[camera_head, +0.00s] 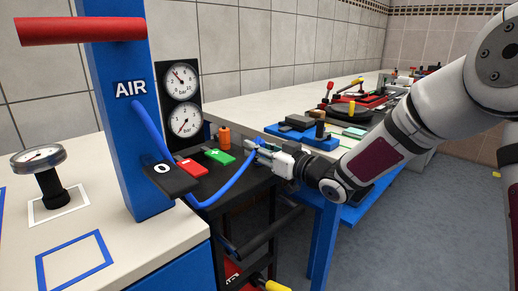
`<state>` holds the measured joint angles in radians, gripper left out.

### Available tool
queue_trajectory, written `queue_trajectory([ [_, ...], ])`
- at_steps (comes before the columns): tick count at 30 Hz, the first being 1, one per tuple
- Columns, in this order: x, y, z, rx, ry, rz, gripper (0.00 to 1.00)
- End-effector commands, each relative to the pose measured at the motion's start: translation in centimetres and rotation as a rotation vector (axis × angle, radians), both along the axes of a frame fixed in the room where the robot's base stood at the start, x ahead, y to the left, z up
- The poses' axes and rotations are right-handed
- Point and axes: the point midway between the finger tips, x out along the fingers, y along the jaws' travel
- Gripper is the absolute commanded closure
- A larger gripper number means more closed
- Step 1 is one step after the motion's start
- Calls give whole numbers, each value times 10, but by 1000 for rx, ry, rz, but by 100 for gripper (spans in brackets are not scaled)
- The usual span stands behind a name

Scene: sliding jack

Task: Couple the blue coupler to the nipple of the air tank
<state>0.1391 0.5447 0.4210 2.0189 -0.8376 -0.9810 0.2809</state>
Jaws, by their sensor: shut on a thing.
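My gripper (262,151) is at the middle of the head view, above the right edge of a dark control surface. It is shut on the blue coupler (258,141), which is mostly hidden between the fingers. A blue hose (203,204) sags from the blue post marked AIR (126,120) and rises to the gripper. I cannot make out the air tank or its nipple for certain. A red part with white marks (232,271) shows low under the dark surface, partly cut off by the frame.
Two round gauges (182,98) stand behind the dark surface, which bears a red switch (190,167), a green switch (218,156) and an orange cylinder (224,137).

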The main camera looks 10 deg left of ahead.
Motion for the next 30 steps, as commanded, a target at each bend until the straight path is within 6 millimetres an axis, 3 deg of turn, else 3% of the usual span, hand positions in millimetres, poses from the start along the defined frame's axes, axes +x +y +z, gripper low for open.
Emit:
queue_trajectory([
  [1, 0, 0, -2, -2, 3, 0, 66],
  [3, 0, 0, -2, -3, 3, 0, 50],
  [16, -4, -6, -2, -3, 4, -1, 49],
  [30, -57, -75, -2, -4, 3, -3, 49],
])
